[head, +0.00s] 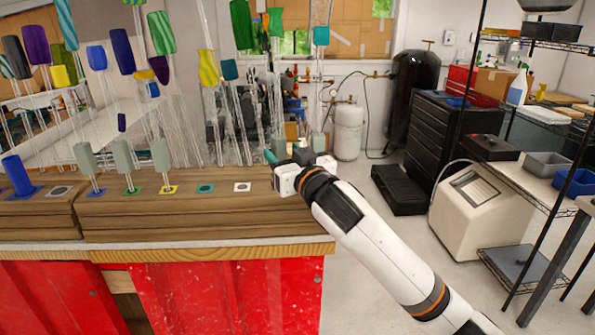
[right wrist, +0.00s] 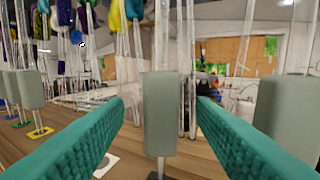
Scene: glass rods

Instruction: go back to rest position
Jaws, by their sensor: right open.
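My right gripper (head: 272,157) is over the right end of the wooden rack (head: 200,222) in the head view. In the right wrist view its two teal fingers (right wrist: 160,106) are spread apart. A grey-green block on a thin rod (right wrist: 160,130) stands upright between them, with a gap on both sides. Other grey-green blocks on rods stand upright at coloured squares: one at blue (head: 84,158), one at green (head: 122,156), one at yellow (head: 160,155). The teal square (head: 205,188) and the white square (head: 242,187) show no rod. My left gripper is not in view.
Many clear glass rods with coloured sleeves, such as a purple one (head: 36,45), crowd the space behind the rack. A red-fronted bench (head: 230,295) carries the rack. Open floor lies to the right, before a beige machine (head: 478,205) and a wire shelf.

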